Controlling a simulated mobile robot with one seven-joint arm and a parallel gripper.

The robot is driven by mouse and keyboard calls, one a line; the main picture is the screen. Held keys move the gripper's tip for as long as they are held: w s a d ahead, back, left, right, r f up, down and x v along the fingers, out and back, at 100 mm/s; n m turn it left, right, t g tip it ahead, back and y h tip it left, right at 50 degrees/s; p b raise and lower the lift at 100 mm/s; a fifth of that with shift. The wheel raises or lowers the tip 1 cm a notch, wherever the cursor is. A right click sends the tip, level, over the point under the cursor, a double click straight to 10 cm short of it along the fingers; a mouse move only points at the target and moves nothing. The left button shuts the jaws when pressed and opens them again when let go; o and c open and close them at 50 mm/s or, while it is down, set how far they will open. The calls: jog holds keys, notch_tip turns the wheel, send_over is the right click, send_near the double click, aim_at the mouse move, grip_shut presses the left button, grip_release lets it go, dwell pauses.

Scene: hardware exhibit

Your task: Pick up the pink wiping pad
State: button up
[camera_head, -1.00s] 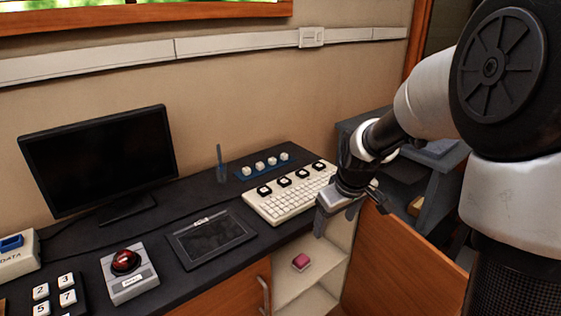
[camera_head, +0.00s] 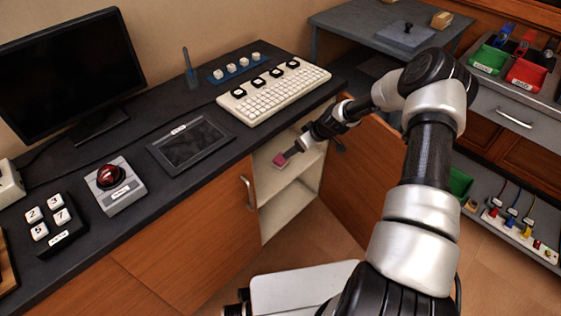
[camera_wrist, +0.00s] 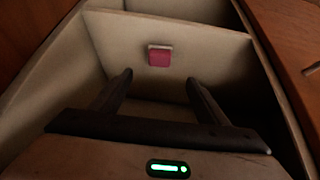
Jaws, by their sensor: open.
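The pink wiping pad (camera_head: 279,159) lies on the upper shelf inside the open cabinet under the desk. In the wrist view the pad (camera_wrist: 159,57) is small and pink with a pale edge along its top. My gripper (camera_head: 297,150) reaches into the cabinet opening, close to the pad. In the wrist view my gripper (camera_wrist: 158,82) is open and empty, with its two fingers spread. The pad shows beyond the fingertips, roughly centred between them and apart from both.
The cabinet's upper shelf (camera_head: 265,180) has pale side walls close around my gripper. The open wooden door (camera_head: 360,185) stands to the right. The dark desk top (camera_head: 120,225) lies above and holds a keyboard (camera_head: 275,92), a tablet (camera_head: 190,146) and a red button box (camera_head: 118,188).

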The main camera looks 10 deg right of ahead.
aim_at(282, 158)
jog(key=b+x, duration=0.4)
jog(key=x, duration=1)
jog(key=shift+w+f, duration=0.1)
jog(key=shift+f, duration=0.1)
jog(key=c, duration=1.2)
